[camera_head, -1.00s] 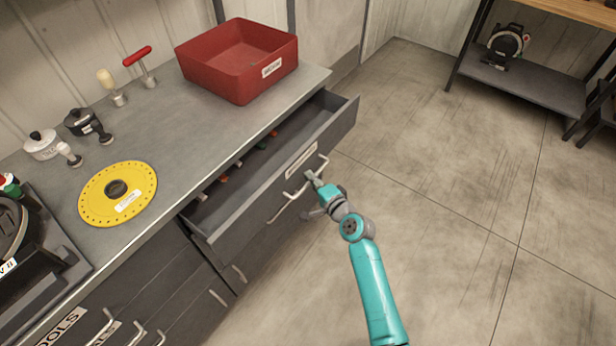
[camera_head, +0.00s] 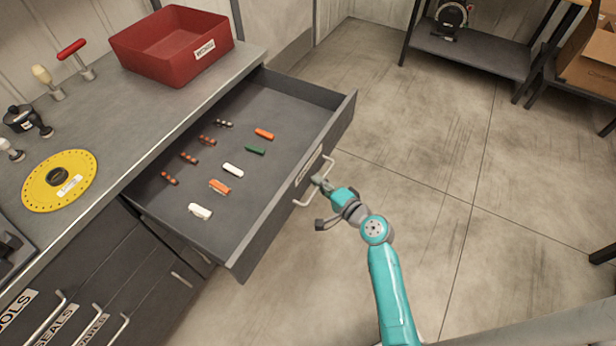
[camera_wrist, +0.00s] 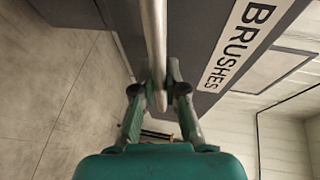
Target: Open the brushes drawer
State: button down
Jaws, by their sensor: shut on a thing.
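The brushes drawer (camera_head: 262,112) is pulled far out of the grey cabinet. Several small brushes lie in it, among them white, orange, green and dark reddish ones. Its front carries a silver bar handle (camera_head: 325,172). My gripper (camera_head: 318,181) is at the middle of that handle. In the wrist view my gripper (camera_wrist: 159,92) has its two fingers on either side of the handle bar (camera_wrist: 154,40) and is shut on it. The BRUSHES label (camera_wrist: 238,45) shows beside the handle there.
A red bin (camera_head: 172,45), a yellow disc (camera_head: 60,181) and hand tools stand on the grey worktop (camera_head: 110,130). More drawers (camera_head: 90,290) lie at the lower left. Open concrete floor (camera_head: 420,130) is at the right, with a shelf (camera_head: 470,52) behind.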

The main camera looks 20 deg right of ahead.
jog(key=shift+s+d, duration=0.55)
jog(key=shift+s, duration=0.2)
jog(key=c, duration=1.2)
grip_release()
jog(key=v, duration=1.2)
jog(key=shift+f, duration=0.1)
